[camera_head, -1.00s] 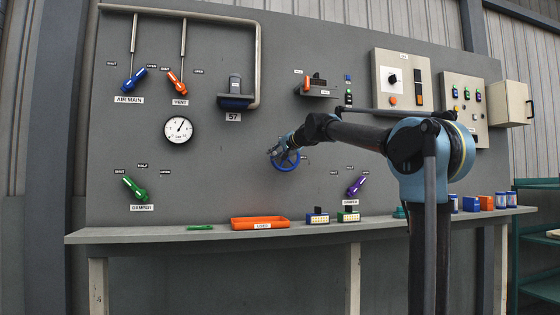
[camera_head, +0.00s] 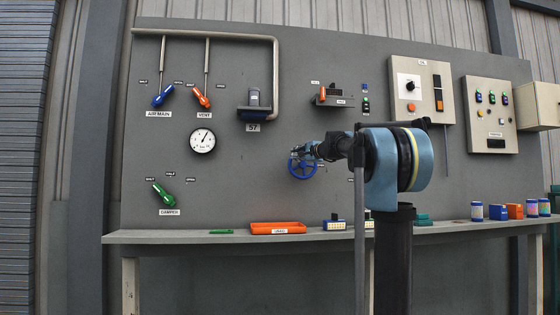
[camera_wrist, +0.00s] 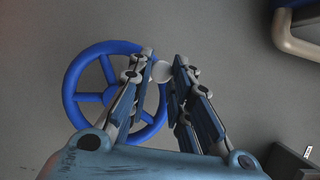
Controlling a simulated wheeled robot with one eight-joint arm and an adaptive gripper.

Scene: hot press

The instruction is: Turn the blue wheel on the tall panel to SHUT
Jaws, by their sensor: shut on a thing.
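The blue wheel (camera_head: 302,178) is on the tall grey panel, right of the middle and above the shelf. My gripper (camera_head: 300,152) reaches it from the right, at its upper part. In the wrist view the blue wheel (camera_wrist: 70,92) shows as a ring with spokes. My gripper (camera_wrist: 163,66) has its fingers on either side of a pale round knob (camera_wrist: 161,72) at the wheel's rim, and is shut on it. The fingers hide part of the rim. I cannot read any SHUT mark beside the wheel.
An orange tray (camera_head: 277,228) and small blocks stand on the shelf (camera_head: 190,238) below. The green damper lever (camera_head: 162,194), gauge (camera_head: 203,141) and a small bracket (camera_head: 335,99) are on the panel around. The panel between gauge and wheel is bare.

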